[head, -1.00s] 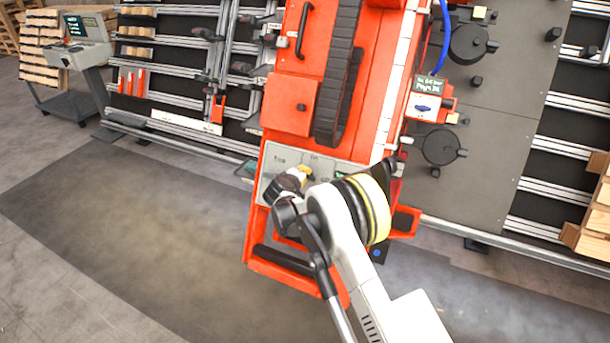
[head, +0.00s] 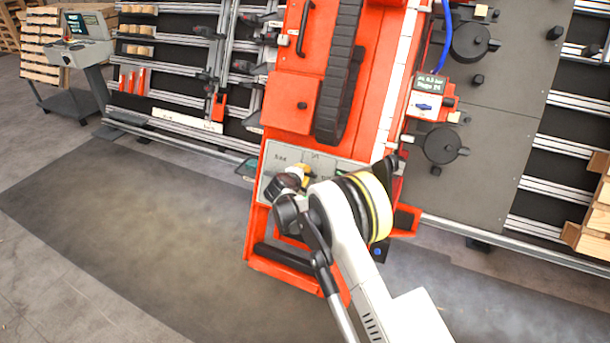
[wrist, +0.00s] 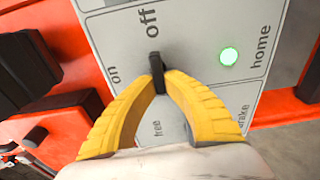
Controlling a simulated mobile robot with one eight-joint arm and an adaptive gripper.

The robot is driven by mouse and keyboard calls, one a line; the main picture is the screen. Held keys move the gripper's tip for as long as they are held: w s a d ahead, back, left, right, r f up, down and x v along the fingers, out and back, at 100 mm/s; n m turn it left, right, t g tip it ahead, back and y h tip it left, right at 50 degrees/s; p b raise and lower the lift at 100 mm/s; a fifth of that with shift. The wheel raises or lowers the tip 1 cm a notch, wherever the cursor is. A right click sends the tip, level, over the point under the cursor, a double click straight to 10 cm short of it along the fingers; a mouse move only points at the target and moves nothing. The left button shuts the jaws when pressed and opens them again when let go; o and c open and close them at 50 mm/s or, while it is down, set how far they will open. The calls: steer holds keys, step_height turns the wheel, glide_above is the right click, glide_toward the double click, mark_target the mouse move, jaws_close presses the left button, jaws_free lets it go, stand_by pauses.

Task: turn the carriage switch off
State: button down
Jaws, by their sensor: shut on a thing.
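The carriage switch (wrist: 155,65) is a small black lever on a light grey panel (wrist: 190,25) with the words "on" and "off". The lever points up toward "off" in the wrist view, with "on" to its left. My gripper (wrist: 157,84) has its yellow fingertips closed on the lever, one on each side. In the head view my gripper (head: 304,173) is at the panel (head: 272,153) on the lower front of the orange carriage (head: 290,103). The switch is hidden there by my wrist and fingers.
A lit green lamp (wrist: 229,55) sits beside "home", right of the switch. Below are labels "free" and what seems to be "brake". A black knob (wrist: 35,136) is at the lower left. A console (head: 85,50) stands far left; open floor (head: 130,220) lies left.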

steer(key=c, duration=1.5)
jaws_free()
steer(key=shift+d, duration=0.1)
steer(key=shift+o, duration=0.2)
steer(key=v, duration=1.2)
